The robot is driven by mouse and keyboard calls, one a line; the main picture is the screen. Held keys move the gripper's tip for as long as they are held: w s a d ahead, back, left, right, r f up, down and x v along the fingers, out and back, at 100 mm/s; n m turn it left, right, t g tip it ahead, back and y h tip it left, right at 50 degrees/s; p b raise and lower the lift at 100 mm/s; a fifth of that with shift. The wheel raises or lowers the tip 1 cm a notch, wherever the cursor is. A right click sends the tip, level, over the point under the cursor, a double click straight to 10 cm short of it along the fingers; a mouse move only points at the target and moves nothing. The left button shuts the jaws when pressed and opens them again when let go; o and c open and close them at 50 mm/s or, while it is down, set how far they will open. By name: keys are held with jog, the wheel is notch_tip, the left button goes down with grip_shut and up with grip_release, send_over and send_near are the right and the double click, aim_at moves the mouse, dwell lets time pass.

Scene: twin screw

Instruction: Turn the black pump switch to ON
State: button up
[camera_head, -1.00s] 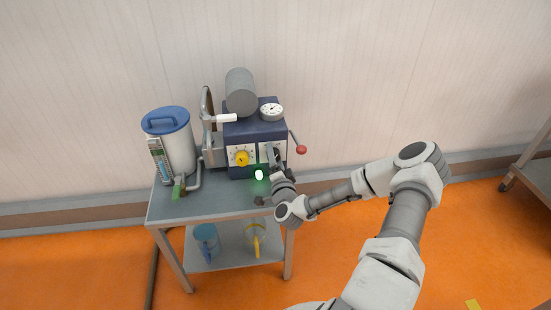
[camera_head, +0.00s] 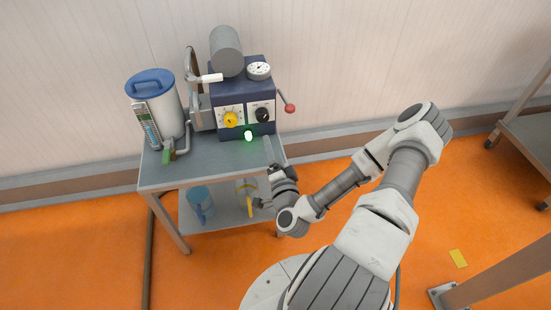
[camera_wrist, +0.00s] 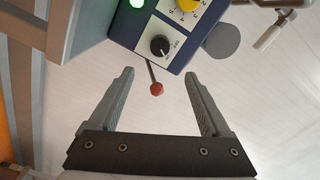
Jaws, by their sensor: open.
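The black pump switch (camera_head: 262,115) is a round knob on a white plate, right of the yellow dial on the blue machine's front. It also shows in the wrist view (camera_wrist: 160,45), with a pale mark on its lower right; its small lettering is too blurred to read. My gripper (camera_head: 268,172) is below and in front of the machine, by the cart's front right edge, apart from the switch. In the wrist view my gripper (camera_wrist: 159,74) has both fingers spread with nothing between the tips, and the switch shows beyond them.
A red-ended lever (camera_head: 289,108) sticks out right of the switch. The yellow dial (camera_head: 231,119) and a lit green lamp (camera_head: 248,135) are to its left. A blue-lidded container (camera_head: 152,95) stands on the cart (camera_head: 205,165). Jugs are on the lower shelf.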

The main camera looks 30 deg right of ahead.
jog(key=shift+v, duration=1.55)
jog(key=w+a+n+g+y, duration=0.3)
jog(key=w+a+n+y, duration=0.3)
jog(key=n, duration=0.4)
notch_tip(320, 180, up, 12)
jog(key=n+g+p, duration=0.1)
jog(key=n+g, duration=0.5)
jog(key=n, duration=0.1)
jog(key=s+a+r+g+h, duration=0.1)
jog(key=s+a+r, duration=0.15)
jog(key=r, duration=0.35)
jog(key=s+a+r+h, duration=0.1)
jog(key=s+r, duration=0.3)
jog(key=r, duration=0.2)
jog(key=s+a+r+g+y+b, duration=0.1)
jog(key=s+r, duration=0.1)
jog(key=s, duration=0.6)
jog(key=s+a+r+g+b, duration=0.1)
jog(key=s+a+r, duration=0.1)
jog(key=s, duration=0.6)
notch_tip(320, 180, up, 21)
jog(key=p, duration=2.2)
jog(key=shift+d+m, duration=0.2)
jog(key=shift+m, duration=0.2)
